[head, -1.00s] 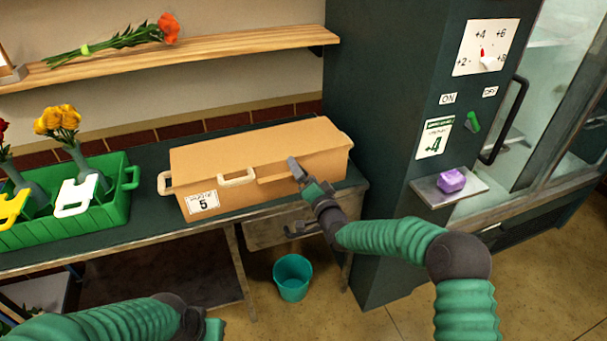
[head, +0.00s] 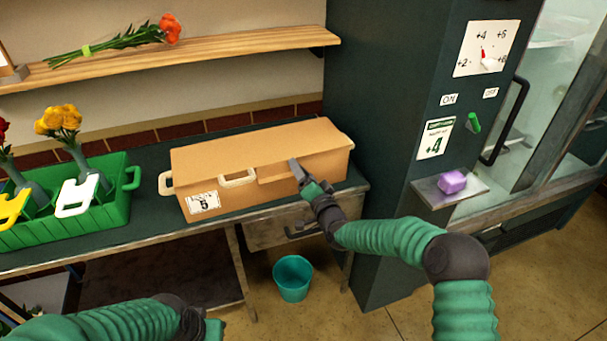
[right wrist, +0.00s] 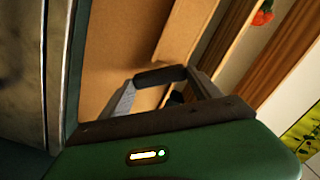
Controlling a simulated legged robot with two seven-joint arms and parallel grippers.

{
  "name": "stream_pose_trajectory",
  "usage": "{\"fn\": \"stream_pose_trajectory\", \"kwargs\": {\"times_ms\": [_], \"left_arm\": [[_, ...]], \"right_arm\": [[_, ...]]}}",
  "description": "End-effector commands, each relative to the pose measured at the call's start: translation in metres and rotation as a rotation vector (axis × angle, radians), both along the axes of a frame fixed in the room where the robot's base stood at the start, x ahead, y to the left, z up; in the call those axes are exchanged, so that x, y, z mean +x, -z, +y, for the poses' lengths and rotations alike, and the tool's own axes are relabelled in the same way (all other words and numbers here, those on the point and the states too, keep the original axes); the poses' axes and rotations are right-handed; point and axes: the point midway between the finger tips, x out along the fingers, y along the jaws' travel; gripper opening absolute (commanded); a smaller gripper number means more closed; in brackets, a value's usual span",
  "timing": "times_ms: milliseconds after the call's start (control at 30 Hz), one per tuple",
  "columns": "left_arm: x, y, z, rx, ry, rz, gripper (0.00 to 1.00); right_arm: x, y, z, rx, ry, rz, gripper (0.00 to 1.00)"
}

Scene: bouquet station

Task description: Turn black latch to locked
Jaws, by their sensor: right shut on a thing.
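A long tan box (head: 240,160) with a closed lid lies on the dark bench. My right gripper (head: 297,172) is at the right part of its front, just below the lid edge. In the right wrist view, the gripper's two fingers are shut on the black latch (right wrist: 160,76), a short dark bar across the tan face. The gripper hides the latch in the head view. My left gripper (head: 213,330) is low at the bottom edge of the head view, away from the box, and its jaw state is unclear.
A green crate (head: 115,220) with yellow flowers (head: 58,120) stands left of the box. A dark cabinet (head: 375,200) with a purple block (head: 452,181) on its small shelf stands to the right. A teal bucket (head: 293,280) is on the floor. A wooden shelf (head: 220,48) runs above.

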Motion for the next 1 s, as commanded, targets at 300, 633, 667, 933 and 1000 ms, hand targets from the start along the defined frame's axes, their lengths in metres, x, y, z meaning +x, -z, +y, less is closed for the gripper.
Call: {"fn": "stream_pose_trajectory", "kwargs": {"times_ms": [300,633,667,933,1000], "left_arm": [[0.000,0.010,0.000,0.000,0.000,0.000,0.00],[0.000,0.029,0.000,0.000,0.000,0.000,0.00],[0.000,0.030,0.000,0.000,0.000,0.000,0.00],[0.000,0.045,0.000,0.000,0.000,0.000,0.00],[0.000,0.048,0.000,0.000,0.000,0.000,0.00]], "right_arm": [[0.000,0.004,0.000,-0.128,0.001,-0.044,0.32],[-0.001,0.004,0.001,-0.401,0.001,-0.147,0.32],[-0.001,0.004,0.001,-0.427,0.000,-0.157,0.32],[-0.001,0.004,0.002,-0.651,-0.001,-0.239,0.32],[-0.001,0.004,0.002,-0.700,-0.001,-0.256,0.32]]}}
